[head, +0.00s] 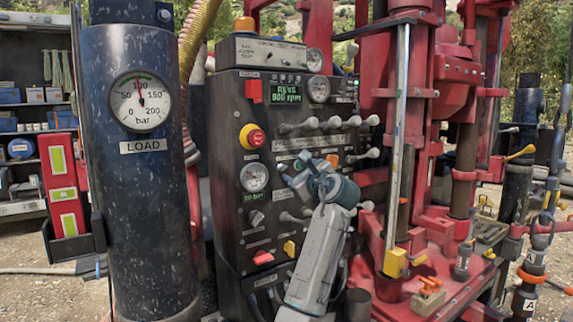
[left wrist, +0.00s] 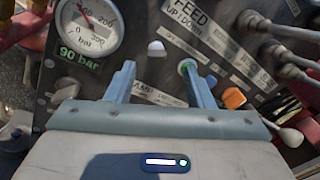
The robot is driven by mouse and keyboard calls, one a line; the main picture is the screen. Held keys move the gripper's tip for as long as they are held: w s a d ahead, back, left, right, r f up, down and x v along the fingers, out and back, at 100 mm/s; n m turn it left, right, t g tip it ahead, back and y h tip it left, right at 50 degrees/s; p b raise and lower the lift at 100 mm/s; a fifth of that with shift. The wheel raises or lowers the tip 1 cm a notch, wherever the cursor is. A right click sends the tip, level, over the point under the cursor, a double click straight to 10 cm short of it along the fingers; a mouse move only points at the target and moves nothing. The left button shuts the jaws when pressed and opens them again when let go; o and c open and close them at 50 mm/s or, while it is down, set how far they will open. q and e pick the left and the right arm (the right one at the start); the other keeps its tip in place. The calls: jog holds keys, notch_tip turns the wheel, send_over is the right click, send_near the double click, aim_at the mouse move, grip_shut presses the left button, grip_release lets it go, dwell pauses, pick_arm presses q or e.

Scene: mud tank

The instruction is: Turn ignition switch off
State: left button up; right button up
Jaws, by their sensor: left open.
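The dark control panel (head: 231,185) stands in the middle of the head view. No label that I can read names the ignition switch, so I cannot tell which control it is. My left gripper (head: 297,168) is open in front of the panel's middle. In the left wrist view its two fingers (left wrist: 155,82) point at the panel with nothing held between them. A pale knob (left wrist: 157,48) shows between the fingers, and a green-ringed control (left wrist: 187,67) is close to the right finger. An orange knob (left wrist: 233,98) is right of them. My right gripper is not in view.
A revs display (head: 286,92) reads 900 rpm. A red-and-yellow stop button (head: 253,138), a pressure gauge (head: 254,178), a dark knob (head: 257,218) and several levers (head: 325,124) crowd the panel. A black load column (head: 135,210) stands left, the red rig (head: 440,220) right.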

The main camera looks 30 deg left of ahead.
aim_at(285, 170)
pick_arm(q)
jog(key=p+x, duration=0.1)
jog(key=x, duration=0.3)
jog(key=shift+a+f, duration=0.1)
jog(key=shift+a, duration=0.2)
jog(key=shift+p+x, duration=0.4)
jog(key=shift+x, duration=0.75)
jog(key=shift+w+f, duration=0.1)
jog(key=shift+a, duration=0.1)
jog(key=shift+c, duration=0.5)
jog(key=shift+f, duration=0.1)
jog(key=c, duration=0.9)
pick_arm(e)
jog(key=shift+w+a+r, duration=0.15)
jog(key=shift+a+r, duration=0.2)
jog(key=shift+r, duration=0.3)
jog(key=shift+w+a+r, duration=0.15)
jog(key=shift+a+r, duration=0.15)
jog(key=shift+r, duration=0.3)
